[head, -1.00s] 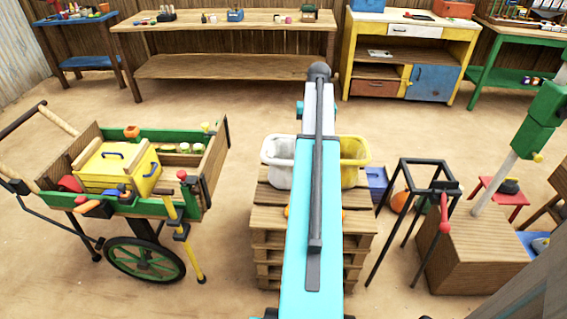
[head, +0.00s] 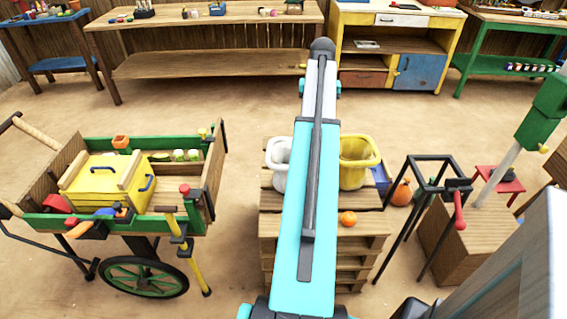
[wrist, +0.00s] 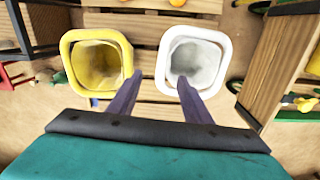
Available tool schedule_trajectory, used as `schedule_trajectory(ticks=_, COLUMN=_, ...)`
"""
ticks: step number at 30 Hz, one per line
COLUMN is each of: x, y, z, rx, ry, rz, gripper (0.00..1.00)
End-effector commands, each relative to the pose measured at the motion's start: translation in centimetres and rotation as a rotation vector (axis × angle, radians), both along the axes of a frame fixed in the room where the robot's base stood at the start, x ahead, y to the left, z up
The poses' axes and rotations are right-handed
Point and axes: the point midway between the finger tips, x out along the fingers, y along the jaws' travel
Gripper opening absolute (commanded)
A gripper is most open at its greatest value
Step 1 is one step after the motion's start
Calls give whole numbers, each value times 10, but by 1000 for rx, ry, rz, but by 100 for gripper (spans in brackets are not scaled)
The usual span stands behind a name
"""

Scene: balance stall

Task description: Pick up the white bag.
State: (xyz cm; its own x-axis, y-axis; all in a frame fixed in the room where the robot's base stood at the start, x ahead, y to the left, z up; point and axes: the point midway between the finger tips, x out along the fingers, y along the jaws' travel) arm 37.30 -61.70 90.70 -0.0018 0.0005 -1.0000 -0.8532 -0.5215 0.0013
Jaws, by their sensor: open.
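The white bag (head: 277,165) looks like an open-topped, square-mouthed tub. It stands upright on a stack of wooden pallets, partly hidden behind my arm in the head view. In the wrist view its rim and empty inside (wrist: 197,62) face the camera. A matching yellow bag (head: 358,163) stands beside it; it also shows in the wrist view (wrist: 97,62). My gripper (wrist: 161,80) is open. Its right finger overlaps the white bag's near left rim and its left finger the yellow bag's right rim; contact cannot be told. The head view hides the gripper behind my arm.
The pallet stack (head: 330,245) carries an orange (head: 348,218) in front of the bags. A loaded cart (head: 120,200) is to the left. A black metal frame (head: 435,180) and a wooden box (head: 465,240) are to the right. Open floor lies behind, before the benches.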

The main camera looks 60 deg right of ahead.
Motion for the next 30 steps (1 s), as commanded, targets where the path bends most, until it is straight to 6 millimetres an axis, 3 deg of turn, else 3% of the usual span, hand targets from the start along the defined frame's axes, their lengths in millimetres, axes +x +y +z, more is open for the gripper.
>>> schedule_trajectory(ticks=17, x=-5, y=-3, z=-1, rx=0, ry=0, rz=-9, gripper=45)
schedule_trajectory(ticks=30, x=-7, y=-3, z=-46, rx=2, ry=1, rz=-11, gripper=45)
